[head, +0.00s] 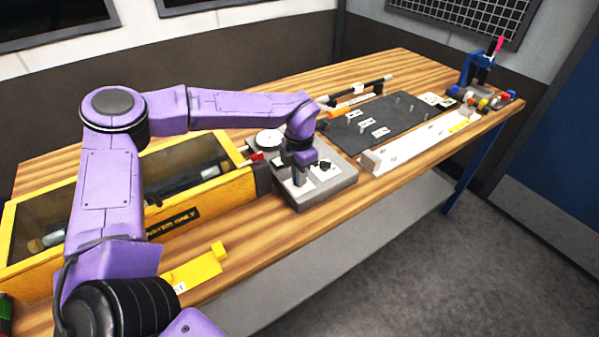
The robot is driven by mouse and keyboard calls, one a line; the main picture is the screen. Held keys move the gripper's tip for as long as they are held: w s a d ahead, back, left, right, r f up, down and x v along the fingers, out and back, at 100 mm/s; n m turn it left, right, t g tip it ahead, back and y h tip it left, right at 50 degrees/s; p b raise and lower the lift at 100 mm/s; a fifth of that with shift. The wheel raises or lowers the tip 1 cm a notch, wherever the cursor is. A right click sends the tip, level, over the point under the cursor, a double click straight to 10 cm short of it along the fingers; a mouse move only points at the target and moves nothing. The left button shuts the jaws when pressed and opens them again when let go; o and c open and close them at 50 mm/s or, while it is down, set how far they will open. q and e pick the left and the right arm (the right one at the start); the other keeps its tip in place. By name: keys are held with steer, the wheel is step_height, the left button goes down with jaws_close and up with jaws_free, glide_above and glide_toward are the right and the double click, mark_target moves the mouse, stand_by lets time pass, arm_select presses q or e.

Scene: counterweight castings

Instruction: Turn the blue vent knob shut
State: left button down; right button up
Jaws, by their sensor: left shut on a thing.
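The grey control block (318,196) sits on the wooden bench near the middle of the head view. It carries a round white gauge (269,139), a small black knob (325,164) and a red-tipped lever (256,157). My left gripper (299,178) points down onto the block's top, left of the black knob, and is shut on what appears to be the blue vent knob. The fingers hide that knob, so its angle cannot be told. My right gripper is not in view.
A yellow-framed box (200,216) stands left of the block, with a yellow piece (193,271) in front. To the right lie a dark mat (375,125) with small parts and a long white rail (420,142). A blue press (478,70) stands at the far end.

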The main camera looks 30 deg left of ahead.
arm_select(q)
steer(key=shift+w+r, duration=0.1)
steer(key=shift+r, duration=0.05)
steer(key=c, duration=1.2)
jaws_free()
step_height(320, 180, up, 10)
steer(key=shift+r+b, duration=0.25)
steer(key=shift+b, duration=0.9)
